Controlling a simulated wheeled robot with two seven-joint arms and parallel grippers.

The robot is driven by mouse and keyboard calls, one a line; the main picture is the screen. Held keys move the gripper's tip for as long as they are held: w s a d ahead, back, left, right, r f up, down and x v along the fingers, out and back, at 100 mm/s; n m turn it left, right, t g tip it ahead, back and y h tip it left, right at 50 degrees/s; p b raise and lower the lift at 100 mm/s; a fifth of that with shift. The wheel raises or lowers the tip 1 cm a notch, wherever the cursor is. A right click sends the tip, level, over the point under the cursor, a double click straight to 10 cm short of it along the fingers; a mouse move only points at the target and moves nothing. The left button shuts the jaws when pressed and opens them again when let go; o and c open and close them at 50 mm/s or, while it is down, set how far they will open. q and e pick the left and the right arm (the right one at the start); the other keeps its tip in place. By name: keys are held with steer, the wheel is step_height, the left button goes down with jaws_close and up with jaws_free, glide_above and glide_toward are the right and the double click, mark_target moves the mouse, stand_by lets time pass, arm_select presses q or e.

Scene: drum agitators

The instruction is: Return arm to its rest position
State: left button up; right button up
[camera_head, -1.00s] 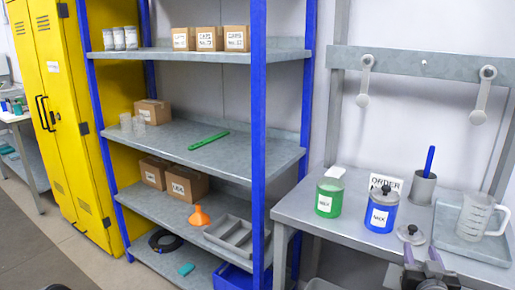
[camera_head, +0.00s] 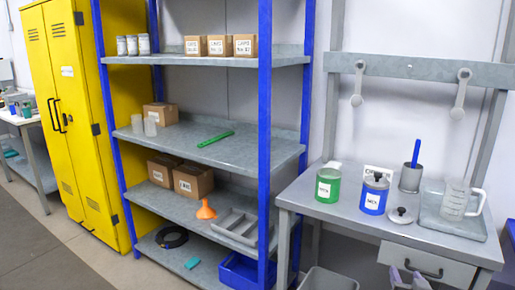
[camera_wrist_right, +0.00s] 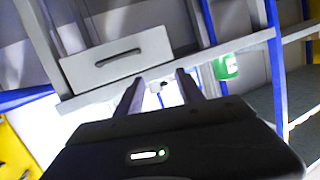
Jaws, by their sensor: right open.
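My right gripper (camera_head: 408,280) shows at the bottom edge of the head view, in front of the bench's drawer (camera_head: 428,262) and below the bench top. In the right wrist view the gripper (camera_wrist_right: 160,82) has its two fingers spread apart with nothing held between them. The drawer (camera_wrist_right: 117,58) and its handle lie beyond the fingers there, to the left. My left gripper is not in view.
The bench top (camera_head: 320,212) carries a green pot (camera_head: 327,186), a blue pot (camera_head: 374,194), a loose lid (camera_head: 400,215) and a clear jug (camera_head: 456,200) on a tray. A grey bin (camera_head: 328,280) stands below. Blue-posted shelving (camera_head: 264,130) is left of the bench.

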steer(key=s+a+f+g+y+p, duration=0.1)
steer(key=s+a+f+g+y, duration=0.25)
steer(key=a+f, duration=0.7)
steer(key=s+a+f+g+y+p, duration=0.2)
steer(key=s+a+f+g+y, duration=0.15)
steer(key=a+f, duration=0.7)
steer(key=s+a+f+n+g+y+p, duration=0.1)
steer(key=s+a+f+g, duration=0.2)
steer(key=s+a+f, duration=0.2)
steer(key=s+a+f+n+g+y+p, duration=0.1)
steer(key=s+a+f+n+g, duration=0.1)
steer(key=s+a+f, duration=0.3)
steer(key=s+a+g, duration=0.1)
steer(key=s+a, duration=0.3)
steer(key=s, duration=0.5)
steer(key=shift+a+f+n+g, duration=0.15)
steer(key=shift+n+g, duration=0.15)
steer(key=shift+w, duration=0.15)
